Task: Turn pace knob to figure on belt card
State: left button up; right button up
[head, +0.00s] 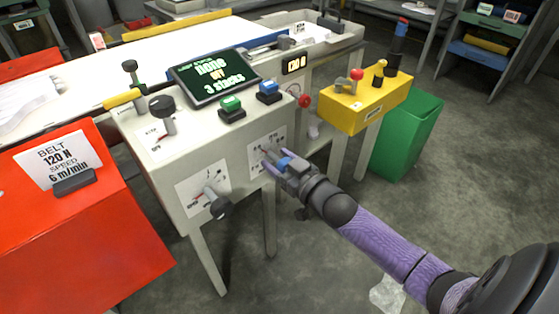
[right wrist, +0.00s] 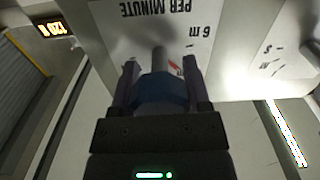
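The belt card (head: 58,157) on the red cabinet at left reads BELT 120 N, SPEED 6 m/min. The pace knob (right wrist: 162,92), with a blue band and a grey stem, is on the console's front panel. Its dial plate (right wrist: 140,22) reads PER MINUTE, upside down in the right wrist view, with a 6 m mark just right of the fingers. My right gripper (head: 276,160) has one finger on each side of the knob, seemingly touching the blue band. A red mark shows beside the right finger. The gripper hides much of the dial. My left gripper is out of view.
A lower knob (head: 217,204) is on the same front panel, left of my gripper. Green (head: 231,107) and blue (head: 269,92) buttons and a screen (head: 214,76) are on top. A yellow box (head: 367,102) with levers and a green bin (head: 408,135) stand right.

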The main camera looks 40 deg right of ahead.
jog(key=c, duration=0.6)
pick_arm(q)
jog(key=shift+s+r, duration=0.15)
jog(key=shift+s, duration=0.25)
pick_arm(e)
jog(key=shift+o, duration=0.2)
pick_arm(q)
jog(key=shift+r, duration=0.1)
pick_arm(e)
jog(key=shift+n, duration=0.3)
jog(key=n+p, duration=0.1)
jog(key=n, duration=0.1)
jog(key=shift+r+n+p, duration=0.1)
jog(key=shift+n+p, duration=0.3)
jog(key=n, duration=0.2)
jog(key=shift+n+p, duration=0.3)
jog(key=shift+p, duration=0.1)
jog(key=n, duration=0.3)
jog(key=shift+p, duration=0.3)
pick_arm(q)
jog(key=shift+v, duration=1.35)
pick_arm(e)
jog(key=shift+f+n, duration=0.2)
jog(key=shift+n, duration=1.3)
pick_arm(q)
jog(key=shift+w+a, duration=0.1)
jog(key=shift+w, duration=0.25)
